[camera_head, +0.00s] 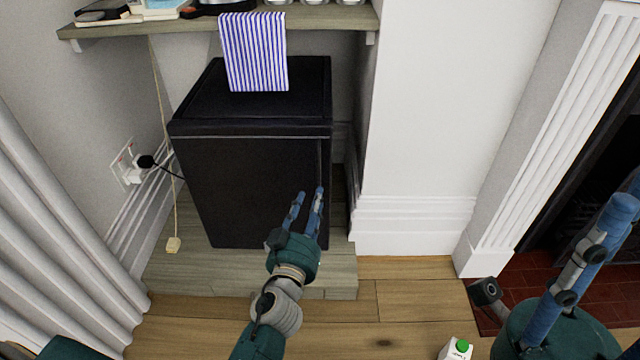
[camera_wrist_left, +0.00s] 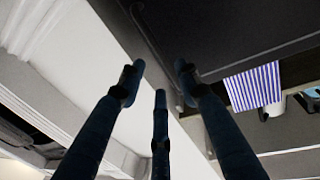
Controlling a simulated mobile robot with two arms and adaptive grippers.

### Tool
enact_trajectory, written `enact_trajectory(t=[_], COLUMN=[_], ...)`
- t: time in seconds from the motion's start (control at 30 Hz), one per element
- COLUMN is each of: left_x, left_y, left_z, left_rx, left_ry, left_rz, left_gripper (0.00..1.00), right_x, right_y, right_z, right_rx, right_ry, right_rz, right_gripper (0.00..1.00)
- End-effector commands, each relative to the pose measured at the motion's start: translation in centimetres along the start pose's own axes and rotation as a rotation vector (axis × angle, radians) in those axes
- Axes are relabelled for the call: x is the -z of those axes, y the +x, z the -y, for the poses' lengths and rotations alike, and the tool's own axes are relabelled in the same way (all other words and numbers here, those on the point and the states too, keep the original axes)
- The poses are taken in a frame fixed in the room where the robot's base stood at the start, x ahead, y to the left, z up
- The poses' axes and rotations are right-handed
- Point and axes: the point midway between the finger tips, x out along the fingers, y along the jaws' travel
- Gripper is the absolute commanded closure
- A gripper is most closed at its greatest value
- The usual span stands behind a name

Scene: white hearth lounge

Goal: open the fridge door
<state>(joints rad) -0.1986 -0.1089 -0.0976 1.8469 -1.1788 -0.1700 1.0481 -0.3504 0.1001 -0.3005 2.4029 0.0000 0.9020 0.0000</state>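The black fridge (camera_head: 255,190) stands under a shelf in the alcove, and its door is shut. A thin vertical line runs down the door front near its right edge; I cannot tell whether it is a handle. My left gripper (camera_head: 309,194) is in front of the door's lower right part, its fingers pointing up towards that edge. In the left wrist view its fingers (camera_wrist_left: 157,82) are spread and empty, with the dark fridge (camera_wrist_left: 240,25) just beyond; contact cannot be told. My right gripper (camera_head: 555,248) is at the lower right, fingers wide apart, far from the fridge.
A striped cloth (camera_head: 254,52) hangs from the shelf (camera_head: 330,20) over the fridge top. A cord and plug (camera_head: 146,162) are at the left wall. White wall (camera_head: 430,120) stands right of the fridge. A carton (camera_head: 456,349) is at the bottom edge, near my right gripper.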

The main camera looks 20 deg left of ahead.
Motion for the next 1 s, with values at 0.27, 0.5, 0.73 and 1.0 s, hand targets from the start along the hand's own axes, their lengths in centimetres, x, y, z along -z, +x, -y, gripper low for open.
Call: enact_trajectory(t=[0.27,0.5,0.73,1.0], left_x=[0.1,0.0,0.0,0.0], left_y=[5.5,8.6,9.4,9.3], left_z=[0.0,0.0,0.0,0.0], left_rx=[-0.001,-0.001,0.0,0.0], left_ry=[0.004,0.003,0.002,0.002], left_rz=[-0.001,0.001,0.002,0.002], left_gripper=[0.66,0.66,0.66,0.86], right_x=[-0.1,-0.2,-0.2,-0.2], right_y=[0.1,-0.2,-0.2,-0.2], right_z=[0.0,0.0,0.0,0.0], right_rx=[0.0,0.0,0.0,0.0], right_ry=[0.0,0.0,0.0,0.0], right_rz=[0.003,0.004,0.005,0.005], right_gripper=[0.6,0.6,0.6,0.6])
